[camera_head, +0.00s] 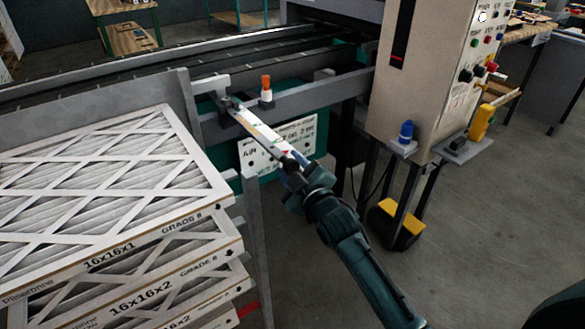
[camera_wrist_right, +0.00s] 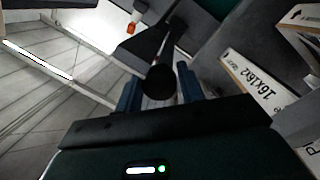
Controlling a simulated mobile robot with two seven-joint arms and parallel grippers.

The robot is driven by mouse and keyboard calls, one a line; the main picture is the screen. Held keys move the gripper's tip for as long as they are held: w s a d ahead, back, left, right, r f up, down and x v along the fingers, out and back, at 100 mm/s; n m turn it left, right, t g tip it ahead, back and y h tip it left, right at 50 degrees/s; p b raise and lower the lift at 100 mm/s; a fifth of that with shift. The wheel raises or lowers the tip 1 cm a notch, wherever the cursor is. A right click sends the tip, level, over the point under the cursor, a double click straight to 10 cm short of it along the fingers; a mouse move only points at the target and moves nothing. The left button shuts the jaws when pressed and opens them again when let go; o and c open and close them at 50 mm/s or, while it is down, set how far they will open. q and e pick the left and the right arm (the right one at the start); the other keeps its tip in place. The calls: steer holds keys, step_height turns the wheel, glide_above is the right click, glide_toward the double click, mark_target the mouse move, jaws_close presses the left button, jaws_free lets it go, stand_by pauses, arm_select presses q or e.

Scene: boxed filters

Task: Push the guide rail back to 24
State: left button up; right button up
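My right gripper (camera_head: 291,166) is at the near end of a pale strip with coloured marks (camera_head: 262,131). The strip slopes up to a grey bracket (camera_head: 212,86) on the side of the conveyor frame. In the right wrist view, the gripper's two blue fingers (camera_wrist_right: 159,88) sit close on either side of a round black knob (camera_wrist_right: 158,82), with no clear gap. A long grey rail (camera_head: 150,66) runs along the conveyor and appears to be the guide rail. The number 24 cannot be read. An orange-topped part (camera_head: 266,88) stands beside the strip. My left gripper is out of view.
Stacked boxed filters (camera_head: 100,205) fill the left, close to my right gripper. A control cabinet (camera_head: 425,75) stands at the right, with a blue knob (camera_head: 406,131) and a yellow handheld device (camera_head: 481,122) below. A sign (camera_head: 278,143) hangs behind the strip. Open floor lies at lower right.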

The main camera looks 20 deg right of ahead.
steer(key=o, duration=0.3)
steer(key=s+d, duration=0.1)
steer(key=s, duration=0.7)
steer(key=s+d, duration=0.1)
steer(key=s, duration=0.4)
steer(key=shift+d, duration=0.3)
